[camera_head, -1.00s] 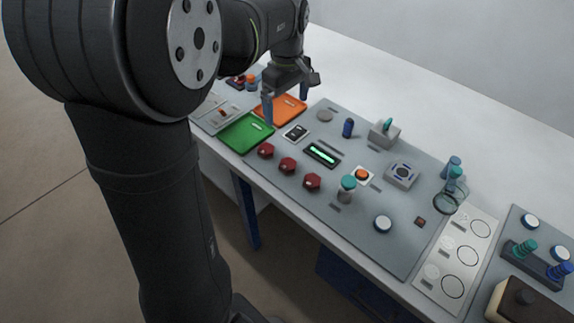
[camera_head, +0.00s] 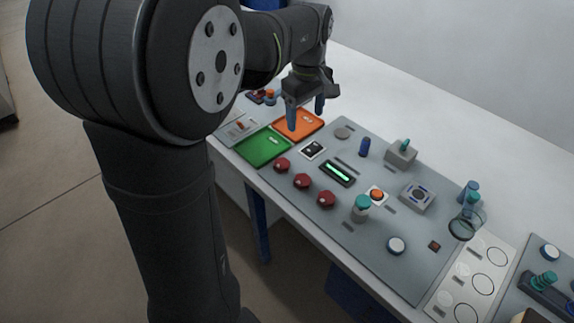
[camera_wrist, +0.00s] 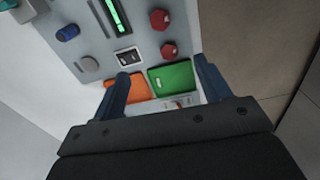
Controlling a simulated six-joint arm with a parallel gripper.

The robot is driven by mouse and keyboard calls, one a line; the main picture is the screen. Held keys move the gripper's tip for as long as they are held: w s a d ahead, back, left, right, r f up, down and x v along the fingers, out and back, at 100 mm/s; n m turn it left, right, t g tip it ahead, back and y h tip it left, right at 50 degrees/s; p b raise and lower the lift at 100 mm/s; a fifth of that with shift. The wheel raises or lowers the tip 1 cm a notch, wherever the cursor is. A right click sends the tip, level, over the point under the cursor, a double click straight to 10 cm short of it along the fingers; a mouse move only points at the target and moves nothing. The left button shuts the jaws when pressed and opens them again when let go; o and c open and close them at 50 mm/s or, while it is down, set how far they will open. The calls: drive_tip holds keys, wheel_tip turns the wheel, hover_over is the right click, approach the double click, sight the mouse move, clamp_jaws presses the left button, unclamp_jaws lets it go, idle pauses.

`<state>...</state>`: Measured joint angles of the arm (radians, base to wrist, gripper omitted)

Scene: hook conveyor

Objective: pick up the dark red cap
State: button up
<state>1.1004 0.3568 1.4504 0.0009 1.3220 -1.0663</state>
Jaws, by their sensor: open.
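Three dark red, cap-like pieces stand in a row along the panel's near edge: one by the green tray (camera_head: 282,165), a middle one (camera_head: 303,181) and one farther right (camera_head: 326,200). I cannot tell which of them is the named cap. Two show in the wrist view, a nearer one (camera_wrist: 169,50) and a farther one (camera_wrist: 159,19). My gripper (camera_head: 305,116) is open and empty above the orange and green trays, to the far left of the caps. Its fingers (camera_wrist: 161,72) frame the trays in the wrist view.
The green tray (camera_head: 262,148) and orange tray (camera_head: 298,127) look empty apart from small labels. A green-lit display (camera_head: 338,173), a blue peg (camera_head: 364,147), a teal-topped post (camera_head: 361,207) and a grey box (camera_head: 401,152) stand on the grey panel.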

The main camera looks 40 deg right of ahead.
drive_tip(key=s+a+f+m+t+h, duration=0.2)
drive_tip(key=s+a+f+m+h, duration=0.35)
drive_tip(key=m, duration=0.55)
drive_tip(key=m+y, duration=0.1)
drive_tip(key=y, duration=0.1)
hover_over(302, 180)
drive_tip(key=s+a, duration=0.2)
wheel_tip(302, 180, down, 13)
drive_tip(key=shift+w, duration=0.15)
drive_tip(key=shift+w+x, duration=0.2)
drive_tip(key=shift+x, duration=2.45)
drive_tip(key=shift+a, duration=0.1)
drive_tip(key=c, duration=1.2)
drive_tip(key=shift+c, duration=0.2)
